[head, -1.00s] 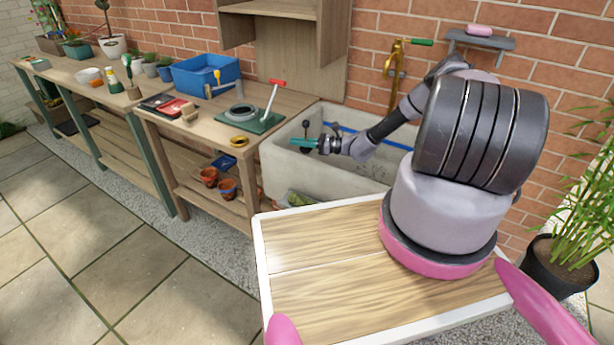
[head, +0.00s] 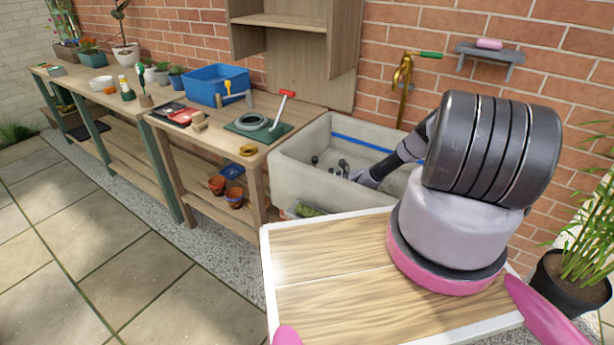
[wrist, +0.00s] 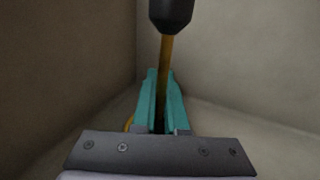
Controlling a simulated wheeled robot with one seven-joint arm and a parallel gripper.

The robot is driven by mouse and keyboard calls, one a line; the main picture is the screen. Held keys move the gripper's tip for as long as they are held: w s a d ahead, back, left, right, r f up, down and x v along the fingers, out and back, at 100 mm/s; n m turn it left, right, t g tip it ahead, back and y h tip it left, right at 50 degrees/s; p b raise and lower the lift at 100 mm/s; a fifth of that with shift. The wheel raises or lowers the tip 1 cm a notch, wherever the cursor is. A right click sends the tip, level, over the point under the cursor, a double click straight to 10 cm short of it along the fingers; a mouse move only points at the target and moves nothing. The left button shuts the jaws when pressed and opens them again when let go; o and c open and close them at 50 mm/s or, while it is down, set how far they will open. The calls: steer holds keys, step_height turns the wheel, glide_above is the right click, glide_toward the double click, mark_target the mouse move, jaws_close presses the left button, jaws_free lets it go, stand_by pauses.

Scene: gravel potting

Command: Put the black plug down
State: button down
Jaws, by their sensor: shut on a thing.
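In the wrist view, my gripper (wrist: 160,100) has its teal fingers closed around a thin yellow stem. A black tapered piece, which looks like the black plug (wrist: 172,12), is at the far end of that stem, at the top edge. A bit of yellow curve shows beside the left finger. In the head view, my arm reaches down into the pale concrete sink (head: 310,190), and the fingers are hard to make out there. Small dark shapes show in the basin by my wrist. I cannot tell whether the plug touches the sink.
A brass tap (head: 402,75) is on the brick wall above the sink, and a blue strip (head: 365,142) runs along the basin's back. The bench (head: 225,135) to the left holds a blue tub (head: 213,85) and a green mat with a red-handled tool (head: 280,110).

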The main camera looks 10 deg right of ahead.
steer(key=shift+s+f, duration=0.2)
steer(key=shift+f, duration=0.15)
